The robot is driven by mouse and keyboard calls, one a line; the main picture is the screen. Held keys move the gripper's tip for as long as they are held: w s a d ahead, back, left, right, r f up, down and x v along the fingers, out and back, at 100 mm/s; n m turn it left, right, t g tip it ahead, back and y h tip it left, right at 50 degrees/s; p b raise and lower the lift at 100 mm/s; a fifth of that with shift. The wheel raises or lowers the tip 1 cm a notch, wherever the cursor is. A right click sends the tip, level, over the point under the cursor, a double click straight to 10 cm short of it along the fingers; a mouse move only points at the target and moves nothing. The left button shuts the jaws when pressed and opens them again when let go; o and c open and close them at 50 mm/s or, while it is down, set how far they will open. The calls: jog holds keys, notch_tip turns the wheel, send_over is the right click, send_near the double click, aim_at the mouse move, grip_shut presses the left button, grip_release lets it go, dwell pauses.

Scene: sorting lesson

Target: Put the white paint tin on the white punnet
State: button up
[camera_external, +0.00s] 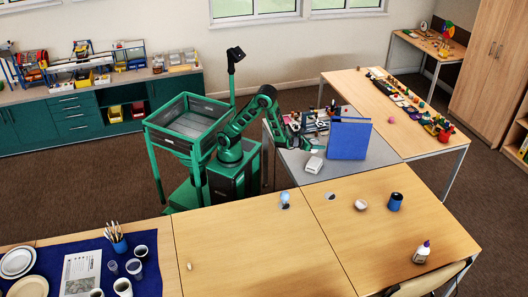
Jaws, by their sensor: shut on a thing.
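My gripper (318,149) is at the end of my arm, low over the grey table and just in front of the blue upright panel. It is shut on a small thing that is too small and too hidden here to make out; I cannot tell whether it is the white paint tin. A small white box-like container (314,165), which looks like the white punnet, lies on the grey table just below my gripper. I cannot tell whether the held thing touches it.
A blue panel (348,139) stands close right of my gripper. Several small items (308,122) crowd the grey table (365,165) behind it.

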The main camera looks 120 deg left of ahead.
jog(key=w+d+f, duration=0.2)
jog(key=shift+w+d+f, duration=0.15)
jog(key=shift+w+d, duration=0.2)
jog(key=shift+w, duration=0.05)
jog(key=shift+f, duration=2)
jog(key=o, duration=1.3)
jog(key=shift+f, duration=0.1)
jog(key=v, duration=0.7)
jog(key=shift+s+d, duration=0.1)
jog(key=shift+d, duration=0.1)
